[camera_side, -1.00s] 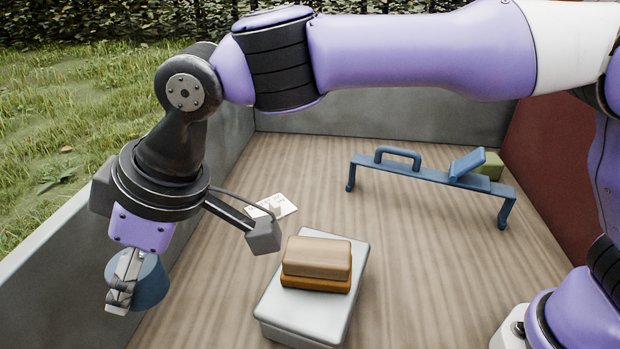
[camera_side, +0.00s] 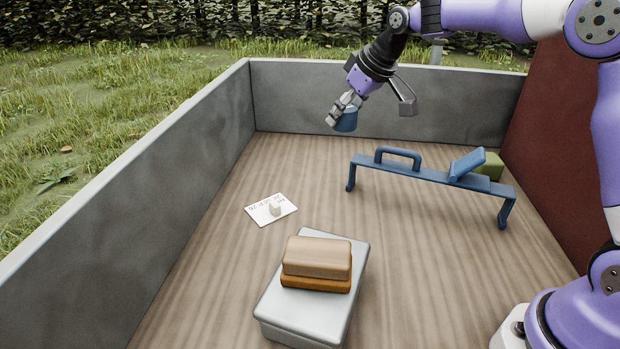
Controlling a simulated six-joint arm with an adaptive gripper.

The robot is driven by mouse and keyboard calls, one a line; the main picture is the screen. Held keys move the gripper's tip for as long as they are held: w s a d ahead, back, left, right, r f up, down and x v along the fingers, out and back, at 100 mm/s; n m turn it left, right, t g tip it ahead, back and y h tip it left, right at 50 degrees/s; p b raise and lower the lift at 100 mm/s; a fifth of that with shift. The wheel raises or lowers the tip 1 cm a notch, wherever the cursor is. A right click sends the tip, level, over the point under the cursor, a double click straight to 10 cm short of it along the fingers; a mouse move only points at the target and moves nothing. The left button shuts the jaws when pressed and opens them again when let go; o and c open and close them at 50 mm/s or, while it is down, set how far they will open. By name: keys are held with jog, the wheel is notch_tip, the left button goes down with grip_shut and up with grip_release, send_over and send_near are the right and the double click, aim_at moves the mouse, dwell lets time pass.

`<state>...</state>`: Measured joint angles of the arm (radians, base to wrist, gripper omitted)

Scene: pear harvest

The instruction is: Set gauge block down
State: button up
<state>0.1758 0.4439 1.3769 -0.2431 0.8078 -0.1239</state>
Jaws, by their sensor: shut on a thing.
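My gripper (camera_side: 342,108) is shut on a small blue, round-sided block, which I take to be the gauge block (camera_side: 346,121). It is held up in the air and appears in front of the far grey wall. The fingers cover part of its upper left side. From this one view I cannot tell how high it is above the floor.
A white card (camera_side: 285,201) with a small pale piece on it lies on the wooden floor. A grey case (camera_side: 284,312) with a tan-and-orange block (camera_side: 317,257) stands in front. A blue bench-like frame (camera_side: 425,172) stands right, near a green block (camera_side: 489,165).

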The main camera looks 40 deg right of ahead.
jog(key=s+d+m+h, duration=0.1)
jog(key=s+d+m, duration=0.2)
jog(key=d, duration=0.9)
jog(key=shift+s+d+h, duration=0.25)
jog(key=shift+d+h, duration=0.05)
jog(key=shift+d, duration=0.05)
notch_tip(320, 180, down, 5)
jog(key=shift+r, duration=0.1)
jog(key=d+f, duration=0.2)
jog(key=d, duration=0.1)
jog(key=d+f, duration=0.2)
jog(key=d, duration=0.2)
jog(key=d+f, duration=0.3)
jog(key=d, duration=0.1)
jog(key=shift+s+d+f, duration=0.1)
jog(key=shift+s+d, duration=0.15)
jog(key=shift+s, duration=0.05)
jog(key=shift+f, duration=2)
jog(key=shift+f, duration=0.1)
jog(key=o, duration=1.2)
